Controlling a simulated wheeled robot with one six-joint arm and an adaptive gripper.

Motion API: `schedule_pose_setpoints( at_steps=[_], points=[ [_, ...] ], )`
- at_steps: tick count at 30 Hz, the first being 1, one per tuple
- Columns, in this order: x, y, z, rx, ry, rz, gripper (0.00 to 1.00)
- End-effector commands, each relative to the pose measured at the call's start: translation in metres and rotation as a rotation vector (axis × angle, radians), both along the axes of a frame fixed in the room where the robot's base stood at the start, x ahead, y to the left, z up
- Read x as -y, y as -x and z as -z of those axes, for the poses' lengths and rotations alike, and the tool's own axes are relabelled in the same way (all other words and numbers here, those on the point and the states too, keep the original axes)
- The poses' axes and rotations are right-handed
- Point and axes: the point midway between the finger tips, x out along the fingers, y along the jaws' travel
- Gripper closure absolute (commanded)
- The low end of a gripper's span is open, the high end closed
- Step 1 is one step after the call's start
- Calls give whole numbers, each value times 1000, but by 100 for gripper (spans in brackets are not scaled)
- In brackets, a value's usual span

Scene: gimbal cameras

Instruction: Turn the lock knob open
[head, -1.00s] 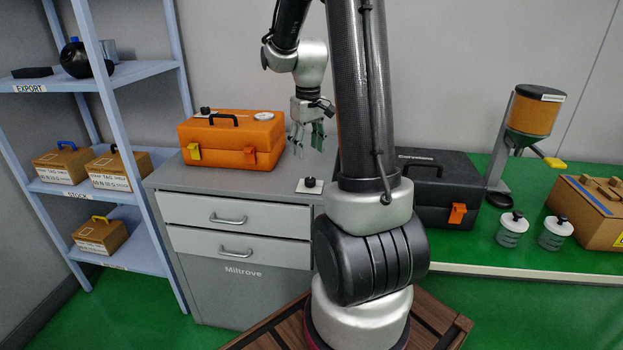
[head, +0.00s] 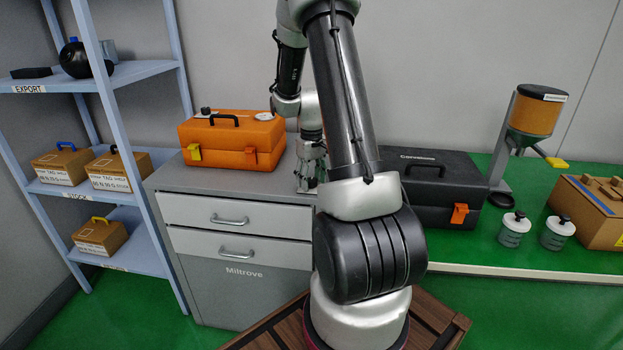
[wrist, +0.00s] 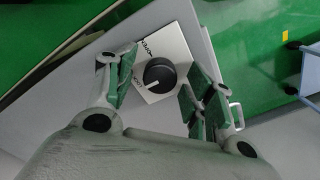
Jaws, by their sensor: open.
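The lock knob (wrist: 159,76) is a round black knob with a white pointer mark, on a white plate (wrist: 178,56) lettered "OPEN" along one edge. In the wrist view it sits between the spread fingers of my gripper (wrist: 158,88), with gaps visible on both sides. The pointer is turned toward the lower-left part of the plate, away from the "OPEN" lettering. In the head view my gripper (head: 309,186) points down at the right end of the grey cabinet top, and the knob is hidden behind it.
The grey drawer cabinet (head: 236,270) carries an orange toolbox (head: 262,135) to the left of my gripper. A black case (head: 440,192) stands to the right on the green bench (head: 510,255). A blue shelf (head: 140,70) with boxes stands far left.

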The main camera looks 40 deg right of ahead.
Motion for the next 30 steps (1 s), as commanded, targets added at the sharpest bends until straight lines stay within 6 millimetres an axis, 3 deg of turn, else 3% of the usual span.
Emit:
schedule_pose_setpoints(
  at_steps=[3, 11, 22, 30],
  points=[
    [0, 0, 0, 0, 0, 0, 47],
    [0, 0, 0, 0, 0, 0, 94],
    [0, 0, -1, 0, 0, 45, 94],
    [0, 0, -1, 1, 0, 216, 94]
  ],
)
